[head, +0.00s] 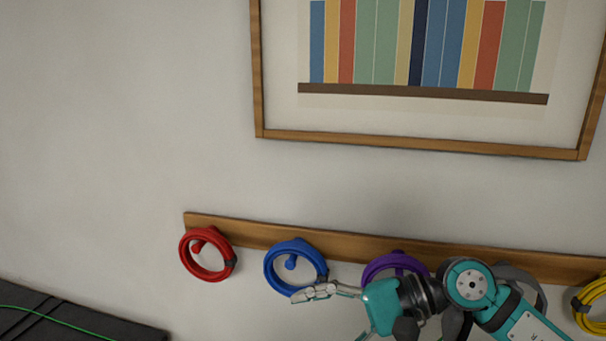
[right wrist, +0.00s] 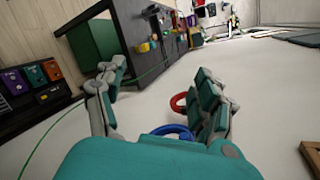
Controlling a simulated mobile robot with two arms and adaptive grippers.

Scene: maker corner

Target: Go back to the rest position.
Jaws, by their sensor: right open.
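My right gripper (head: 328,317) is in the lower middle of the head view, its arm coming in from the lower right. Its two fingers are spread apart with nothing between them. One finger overlaps the lower edge of the blue coil (head: 271,270) in the picture; I cannot tell whether they touch. The right wrist view also shows the open fingers of this gripper (right wrist: 162,80), with the blue coil (right wrist: 173,130) and the red coil (right wrist: 179,102) beyond the palm. My left gripper is not in view.
Coils hang on pegs along a wooden rail (head: 258,235): red (head: 185,255), blue, purple (head: 375,267), a grey one partly behind my arm, yellow (head: 590,292). A framed picture (head: 420,142) hangs above. A dark surface (head: 80,318) with a green cable is lower left.

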